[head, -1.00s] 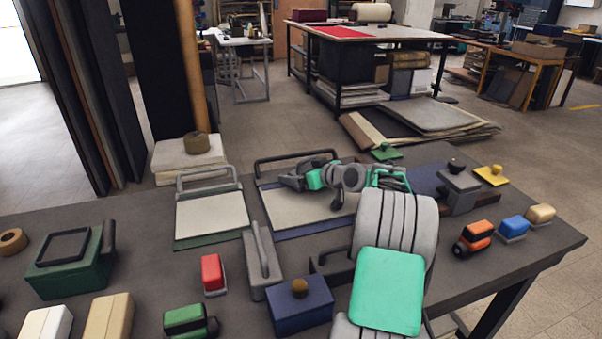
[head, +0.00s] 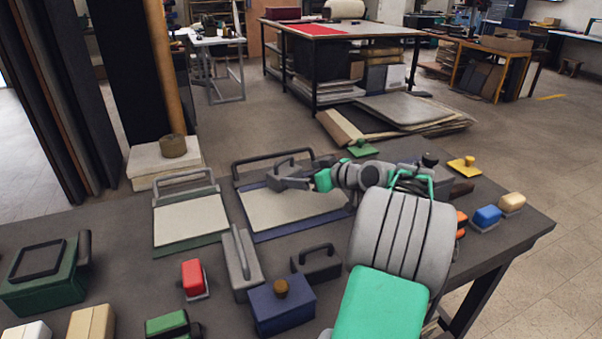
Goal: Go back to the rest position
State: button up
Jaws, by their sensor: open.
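My gripper (head: 292,172) is at the end of my grey and green arm, in the head view. It is over the far part of the blue-edged board with a pale panel (head: 290,212), near that board's dark handle (head: 272,160). Its jaws are open, and I see nothing held between them. How far it stands above the board I cannot tell. My arm hides the board's right end and part of the table's right side.
The dark table (head: 110,250) holds a green-edged board (head: 190,222), a blue box with a knob (head: 281,305), a grey handled block (head: 242,262), a red block (head: 194,278) and a green box (head: 45,280). Blue (head: 486,217) and tan (head: 512,202) blocks stand at right.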

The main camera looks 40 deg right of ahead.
jog(key=s+a+r+g+p, duration=0.1)
jog(key=a+r+g+p, duration=0.3)
jog(key=a, duration=0.6)
jog(key=a+r+g+p, duration=0.15)
jog(key=a+p, duration=0.35)
jog(key=a, duration=0.6)
jog(key=s+a+r+g+p, duration=0.1)
jog(key=s+a+p, duration=0.3)
jog(key=s, duration=0.5)
jog(key=s+a+r+m+g+h+p, duration=0.1)
jog(key=s+a+g+p, duration=0.2)
jog(key=s+a, duration=0.4)
jog(key=shift+s+r+h+p, duration=0.35)
jog(key=shift+s+p, duration=0.15)
jog(key=shift+s, duration=0.5)
jog(key=shift+a, duration=0.1)
